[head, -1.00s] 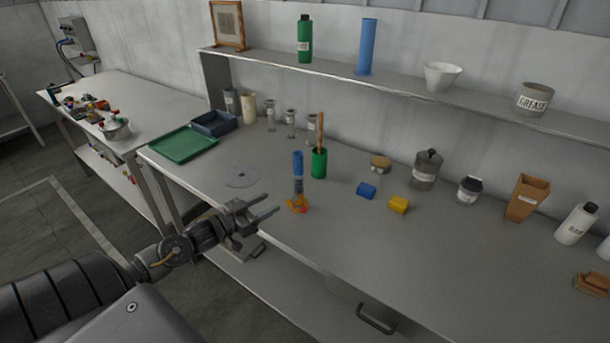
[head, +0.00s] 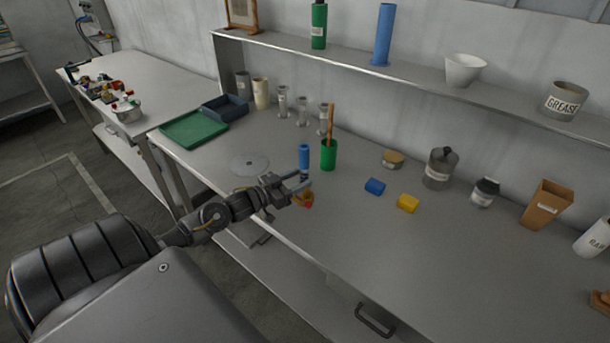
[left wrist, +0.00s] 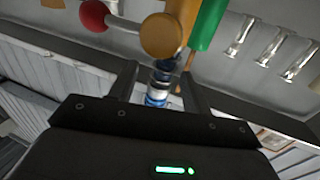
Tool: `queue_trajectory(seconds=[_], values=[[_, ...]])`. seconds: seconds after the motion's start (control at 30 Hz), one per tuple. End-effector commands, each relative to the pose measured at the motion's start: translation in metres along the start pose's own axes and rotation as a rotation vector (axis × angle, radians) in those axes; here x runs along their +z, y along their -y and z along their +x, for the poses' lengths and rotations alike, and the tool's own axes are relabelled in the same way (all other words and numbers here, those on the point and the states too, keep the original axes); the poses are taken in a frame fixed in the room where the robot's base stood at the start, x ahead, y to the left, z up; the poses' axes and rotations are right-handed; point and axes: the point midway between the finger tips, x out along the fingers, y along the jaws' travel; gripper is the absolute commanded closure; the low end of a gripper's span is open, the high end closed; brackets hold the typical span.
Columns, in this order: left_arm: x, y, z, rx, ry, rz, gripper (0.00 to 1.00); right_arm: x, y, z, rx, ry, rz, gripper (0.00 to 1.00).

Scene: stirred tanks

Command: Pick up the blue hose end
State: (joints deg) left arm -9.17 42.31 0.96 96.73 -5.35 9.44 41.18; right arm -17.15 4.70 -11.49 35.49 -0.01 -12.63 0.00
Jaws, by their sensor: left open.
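A blue cylinder (head: 303,155), which looks like the blue hose end, stands upright on the bench above an orange base piece (head: 302,198) with a red part. My left gripper (head: 304,181) is open, its fingers at the lower part of this upright piece. In the left wrist view a blue and white banded part (left wrist: 157,95) shows between the two fingers of my left gripper (left wrist: 160,74). I cannot tell whether the fingers touch it. The orange piece (left wrist: 162,36) and a red ball (left wrist: 95,14) lie just beyond the fingertips. My right gripper is out of view.
A green cup (head: 328,155) with a wooden stick stands close behind. A small blue block (head: 374,187) and a yellow block (head: 408,203) lie to the right. A grey disc (head: 249,164) and green tray (head: 194,129) lie to the left. The front right of the bench is clear.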

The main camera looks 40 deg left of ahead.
Motion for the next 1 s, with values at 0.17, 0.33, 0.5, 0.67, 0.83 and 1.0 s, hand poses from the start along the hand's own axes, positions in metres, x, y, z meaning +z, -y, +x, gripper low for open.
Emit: queue_trajectory(seconds=[0.17,0.33,0.5,0.67,0.83,1.0], values=[[-0.004,0.001,0.007,0.000,-0.001,0.000,0.51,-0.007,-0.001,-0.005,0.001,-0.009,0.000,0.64],[-0.013,0.005,0.032,0.000,-0.002,0.000,0.51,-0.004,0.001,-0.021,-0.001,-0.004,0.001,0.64],[-0.009,0.005,0.050,0.000,-0.001,0.000,0.51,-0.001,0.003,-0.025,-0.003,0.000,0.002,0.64],[-0.007,0.005,0.054,0.002,0.000,0.000,0.51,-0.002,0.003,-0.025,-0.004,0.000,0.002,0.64],[-0.007,0.005,0.054,0.002,0.000,0.000,0.57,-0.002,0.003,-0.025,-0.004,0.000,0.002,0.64],[-0.007,0.005,0.054,0.002,0.000,0.000,0.79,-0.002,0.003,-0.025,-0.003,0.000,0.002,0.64]])
